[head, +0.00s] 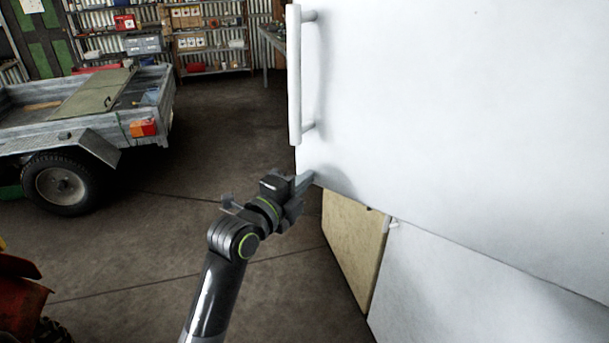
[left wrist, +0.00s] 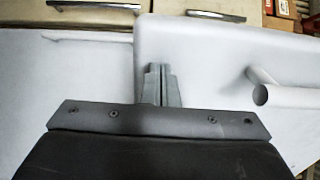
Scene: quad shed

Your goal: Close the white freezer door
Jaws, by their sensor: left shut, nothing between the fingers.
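The white freezer door (head: 450,110) fills the upper right of the head view, with a white bar handle (head: 295,75) at its left edge. The door juts out past the lower white panel (head: 470,290), so it looks partly open. My left gripper (head: 308,181) is shut and empty at the door's lower left corner, below the handle. In the left wrist view its closed fingers (left wrist: 161,85) lie against or just in front of the door (left wrist: 210,55), with the handle (left wrist: 275,92) to their right. I cannot tell whether they touch. My right gripper is out of view.
A beige cabinet (head: 355,240) stands behind the door's lower left. A trailer (head: 80,115) stands at left, with shelves (head: 208,40) at the back. A red machine (head: 20,300) is at the lower left edge. The concrete floor (head: 150,240) between is clear.

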